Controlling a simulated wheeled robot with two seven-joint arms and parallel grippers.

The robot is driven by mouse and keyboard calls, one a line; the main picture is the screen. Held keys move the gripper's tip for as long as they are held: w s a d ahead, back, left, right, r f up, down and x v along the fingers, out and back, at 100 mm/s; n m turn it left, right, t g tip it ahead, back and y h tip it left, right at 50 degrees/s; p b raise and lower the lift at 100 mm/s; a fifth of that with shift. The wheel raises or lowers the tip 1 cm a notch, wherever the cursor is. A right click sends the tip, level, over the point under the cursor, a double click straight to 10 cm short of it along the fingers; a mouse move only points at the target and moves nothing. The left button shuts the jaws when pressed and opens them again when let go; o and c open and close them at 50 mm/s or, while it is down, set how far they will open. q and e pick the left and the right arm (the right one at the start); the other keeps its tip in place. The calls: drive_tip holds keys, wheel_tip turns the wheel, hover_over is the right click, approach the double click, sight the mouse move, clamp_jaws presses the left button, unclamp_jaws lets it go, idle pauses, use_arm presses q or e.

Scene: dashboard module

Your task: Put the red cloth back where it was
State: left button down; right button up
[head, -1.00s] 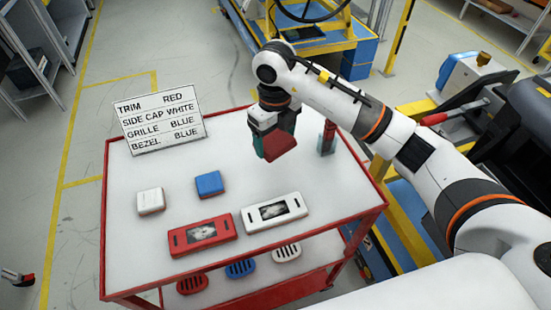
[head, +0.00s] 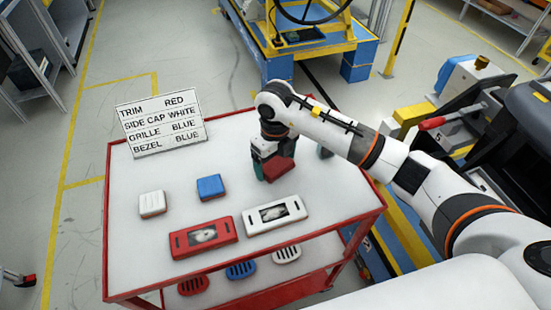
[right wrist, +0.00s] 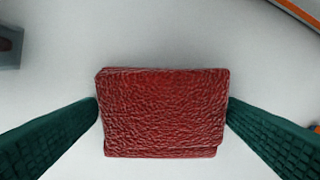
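The red cloth (head: 279,168), a folded block with a rough surface, is in my right gripper (head: 272,172), low over the back right part of the cart's white top (head: 240,150). I cannot tell whether its underside touches the top. In the right wrist view the cloth (right wrist: 163,115) lies between the two green fingers, which meet its left and right edges. My left gripper cannot be made out in the head view.
On the cart are a white block (head: 152,203), a blue block (head: 210,187), a red bezel (head: 204,237), a white bezel (head: 274,213) and a sign (head: 161,122). Grilles (head: 241,269) lie on the lower shelf.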

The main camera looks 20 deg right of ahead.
sight(275, 162)
drive_tip(key=shift+o, duration=0.7)
drive_tip(key=shift+r, duration=0.5)
wheel_tip(275, 162, up, 11)
drive_tip(key=b, duration=0.1)
drive_tip(key=shift+r+b, duration=0.2)
drive_tip(key=shift+b, duration=0.15)
